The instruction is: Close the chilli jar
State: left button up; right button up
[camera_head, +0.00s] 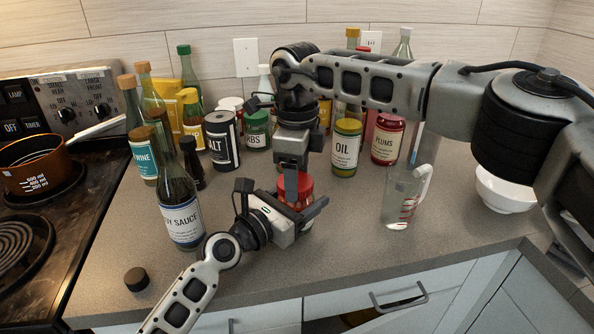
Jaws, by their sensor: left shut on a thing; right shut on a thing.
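The chilli jar (306,224) stands upright on the counter near its front edge, its glass showing red and its front mostly hidden by my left gripper. Its red lid (306,184) is at the top of the jar. My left gripper (300,216) comes in from the lower left and is shut on the jar's body. My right gripper (293,190) reaches down from above and is shut on the lid. The fingers hide the rim, so I cannot tell whether the lid sits fully on it.
A soy sauce bottle (180,205) and a loose black cap (136,279) are to the left. A salt tin (222,140), an oil jar (346,148) and a plums jar (387,139) stand behind. A glass mug (402,200) and white bowl (505,193) are right. A stove (70,215) is far left.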

pick_arm(q)
grip_shut()
pick_arm(e)
jog(key=m, duration=0.6)
jog(key=shift+s, duration=0.1)
jog(key=m, duration=0.7)
jog(key=shift+a, duration=0.15)
jog(key=m, duration=0.7)
jog(key=shift+a+m, duration=0.1)
jog(key=shift+m, duration=0.2)
jog(key=m, duration=0.4)
jog(key=shift+m, duration=0.4)
jog(key=m, duration=0.3)
jog(key=o, duration=1)
